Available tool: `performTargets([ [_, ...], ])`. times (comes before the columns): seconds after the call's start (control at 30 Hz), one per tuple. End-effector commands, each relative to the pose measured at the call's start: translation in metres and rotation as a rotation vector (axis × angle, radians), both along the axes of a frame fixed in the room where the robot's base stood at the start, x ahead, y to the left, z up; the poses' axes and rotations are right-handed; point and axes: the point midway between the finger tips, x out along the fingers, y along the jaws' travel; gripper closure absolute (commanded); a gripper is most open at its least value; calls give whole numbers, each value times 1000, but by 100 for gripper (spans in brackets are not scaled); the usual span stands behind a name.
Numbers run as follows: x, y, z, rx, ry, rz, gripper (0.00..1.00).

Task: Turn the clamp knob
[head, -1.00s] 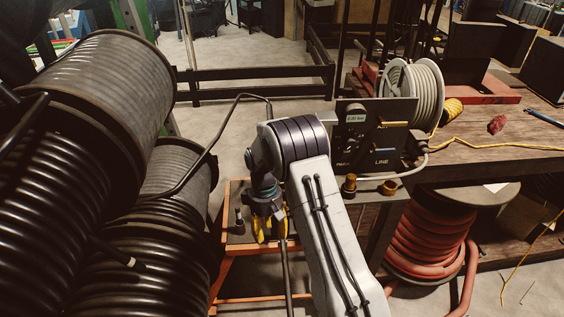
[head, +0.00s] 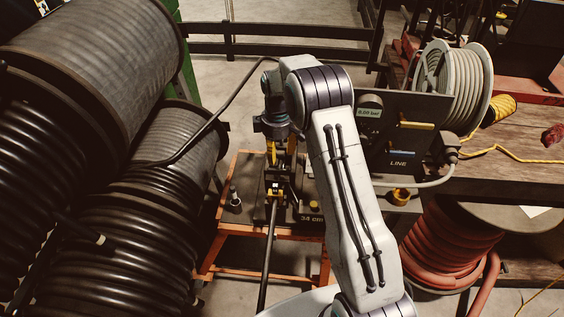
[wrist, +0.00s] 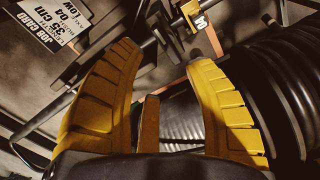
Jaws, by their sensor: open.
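A black and yellow clamp device (head: 275,188) with a small white mark stands on the orange-framed cart, and a black hose runs toward me from it. It also shows at the top of the wrist view (wrist: 192,18). I cannot tell for sure which part is the clamp knob. A small dark upright post (head: 234,198) stands on the cart to the left of the device. My gripper (head: 272,155) points down just behind the clamp device, partly hidden by my arm. In the wrist view my gripper's yellow fingers (wrist: 165,55) are spread apart with nothing gripped between them.
Large black hose reels (head: 95,60) crowd the left. A panel (head: 400,130) with a gauge and a LINE label stands right of my arm, near a pale hose reel (head: 455,85). A red hose coil (head: 450,245) sits below the bench. A printed sign (wrist: 55,22) lies upper left in the wrist view.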

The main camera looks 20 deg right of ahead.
Motion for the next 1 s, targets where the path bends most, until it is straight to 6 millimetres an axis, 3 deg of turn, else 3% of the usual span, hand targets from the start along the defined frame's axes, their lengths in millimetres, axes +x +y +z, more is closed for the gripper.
performTargets([
  [0.57,-2,0,-4,-1,9,312,52],
  [1.0,-3,0,-54,-1,10,320,52],
])
